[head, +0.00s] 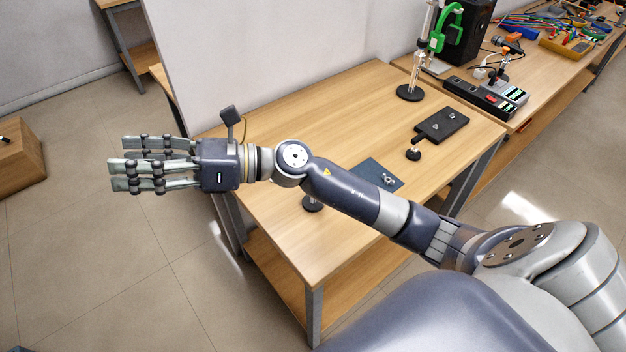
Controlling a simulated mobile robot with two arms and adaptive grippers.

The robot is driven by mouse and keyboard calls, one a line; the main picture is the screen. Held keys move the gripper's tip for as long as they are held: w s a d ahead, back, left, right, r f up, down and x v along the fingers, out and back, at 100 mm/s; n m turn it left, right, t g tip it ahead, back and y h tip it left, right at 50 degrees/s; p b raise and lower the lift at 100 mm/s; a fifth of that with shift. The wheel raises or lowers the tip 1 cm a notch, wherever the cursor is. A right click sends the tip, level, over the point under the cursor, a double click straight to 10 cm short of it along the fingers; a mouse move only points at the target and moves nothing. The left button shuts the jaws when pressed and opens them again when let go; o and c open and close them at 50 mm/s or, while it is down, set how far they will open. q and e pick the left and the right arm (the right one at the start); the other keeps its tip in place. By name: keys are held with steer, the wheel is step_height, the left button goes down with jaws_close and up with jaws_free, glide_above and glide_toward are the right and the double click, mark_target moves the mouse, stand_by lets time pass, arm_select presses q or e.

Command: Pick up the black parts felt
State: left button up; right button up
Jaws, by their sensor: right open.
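A black parts felt (443,123) lies flat near the back right of the wooden table, with small metal parts on it. A dark blue-grey felt (369,171) with a small metal part (388,180) lies nearer, partly hidden behind my right arm. My right gripper (125,172) is open and empty. It hangs out past the table's left edge, over the floor, far left of the black felt. My left gripper is not in view.
A small black-based stand (413,153) is just in front of the black felt. A green-clamped stand (409,92) rises behind it. Another round black base (313,203) is partly under my arm. The table's (330,110) back left is bare. A wooden box (18,160) stands far left.

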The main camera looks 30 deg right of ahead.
steer(key=d+f+n+g+h, duration=0.6)
steer(key=f+n+h, duration=0.2)
steer(key=f+n, duration=0.25)
steer(key=w+d+f+n+g+h, duration=0.1)
steer(key=d+h, duration=0.5)
steer(key=d, duration=0.7)
steer(key=w+d+f+n+g+h, duration=0.15)
steer(key=d+h, duration=0.35)
steer(key=d, duration=0.8)
steer(key=shift+t, duration=0.25)
steer(key=f, duration=0.1)
steer(key=f+p, duration=0.1)
steer(key=f, duration=0.2)
steer(key=shift+s+f, duration=0.25)
steer(key=shift+s, duration=0.05)
steer(key=shift+f+p, duration=0.3)
steer(key=shift+s+f+p, duration=0.1)
steer(key=shift+f+p, duration=0.35)
steer(key=f+p, duration=0.1)
steer(key=f, duration=0.1)
steer(key=f+p, duration=0.1)
steer(key=f, duration=0.1)
steer(key=shift+s+d, duration=0.15)
steer(key=shift+s, duration=0.05)
steer(key=shift+f, duration=0.25)
steer(key=c, duration=0.8)
